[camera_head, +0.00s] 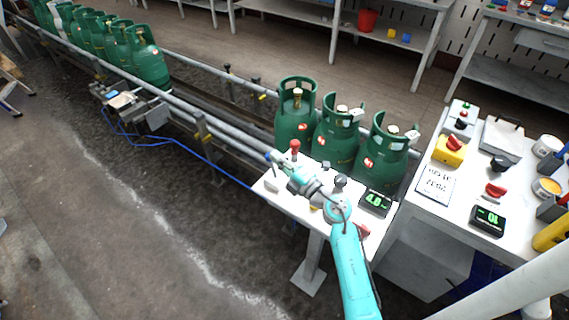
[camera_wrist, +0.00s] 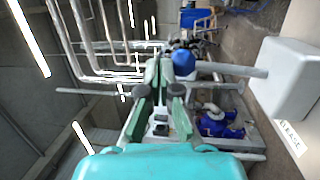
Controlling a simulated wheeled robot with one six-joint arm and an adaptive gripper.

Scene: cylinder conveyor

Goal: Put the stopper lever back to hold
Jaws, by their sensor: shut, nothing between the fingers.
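A lever with a blue ball knob (camera_wrist: 184,64) shows in the wrist view. Its pale rod runs right toward a white box (camera_wrist: 288,82) with a label reading "RELEASE". I take this to be the stopper lever. In the head view its blue knob (camera_head: 270,155) is small and close to my gripper (camera_head: 277,159), above the left end of the white bench. My gripper also shows in the wrist view (camera_wrist: 158,62), with its fingers together and empty. The tips are just left of the knob; I cannot tell whether they touch it.
A red-knobbed post (camera_head: 294,147) stands close to my gripper. Several green gas cylinders (camera_head: 337,140) stand on the conveyor behind the white bench (camera_head: 268,186); more queue at the far left. A display (camera_head: 375,201) sits on the bench. A control table is at right.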

